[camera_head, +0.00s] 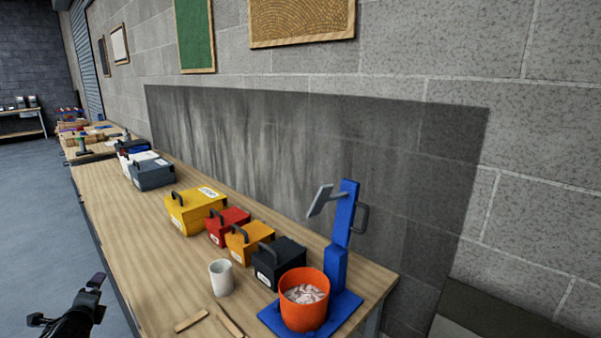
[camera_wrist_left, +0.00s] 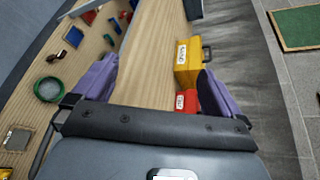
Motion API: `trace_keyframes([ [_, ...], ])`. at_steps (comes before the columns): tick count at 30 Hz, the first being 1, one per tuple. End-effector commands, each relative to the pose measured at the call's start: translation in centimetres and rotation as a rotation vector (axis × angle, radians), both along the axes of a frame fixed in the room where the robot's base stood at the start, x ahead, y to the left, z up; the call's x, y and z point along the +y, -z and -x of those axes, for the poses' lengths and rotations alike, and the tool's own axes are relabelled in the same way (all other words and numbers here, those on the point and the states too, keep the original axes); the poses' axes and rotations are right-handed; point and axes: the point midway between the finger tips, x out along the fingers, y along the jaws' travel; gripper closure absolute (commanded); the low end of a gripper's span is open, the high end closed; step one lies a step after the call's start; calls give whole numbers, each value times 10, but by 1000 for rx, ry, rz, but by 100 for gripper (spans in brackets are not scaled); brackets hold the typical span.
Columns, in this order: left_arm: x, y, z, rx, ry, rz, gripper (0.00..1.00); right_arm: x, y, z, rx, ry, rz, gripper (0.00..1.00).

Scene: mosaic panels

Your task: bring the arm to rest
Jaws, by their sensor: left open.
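My left gripper (camera_head: 66,299) is at the lower left of the head view, off the front edge of the wooden bench (camera_head: 120,220). It is dark, and its jaws are spread apart with nothing between them. In the left wrist view its two purple fingers (camera_wrist_left: 155,82) stand wide apart, with bare bench top showing between them. My right gripper is in neither view.
A yellow box (camera_head: 193,210), a red box (camera_head: 228,226), an orange box (camera_head: 248,240) and a black box (camera_head: 280,262) line the bench. A white cup (camera_head: 221,278) and an orange bucket (camera_head: 305,312) stand nearer. Grey floor (camera_head: 45,200) lies open at left.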

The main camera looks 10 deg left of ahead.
Motion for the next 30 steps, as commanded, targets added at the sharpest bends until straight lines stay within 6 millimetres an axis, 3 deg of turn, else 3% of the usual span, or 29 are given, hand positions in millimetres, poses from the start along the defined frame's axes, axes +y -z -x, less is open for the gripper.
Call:
trace_keyframes([
  [6, 28, 45, 61, -119, -536, 437, 1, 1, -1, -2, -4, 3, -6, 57],
  [14, 34, 69, 133, -365, -1110, 648, 1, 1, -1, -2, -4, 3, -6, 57],
  [23, -109, 170, 149, -171, -983, 796, 1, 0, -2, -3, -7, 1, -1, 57],
  [27, -199, 210, 178, -57, -911, 910, 1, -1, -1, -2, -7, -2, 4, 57],
  [30, -265, 227, 207, 20, -867, 1013, 1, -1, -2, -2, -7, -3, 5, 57],
])
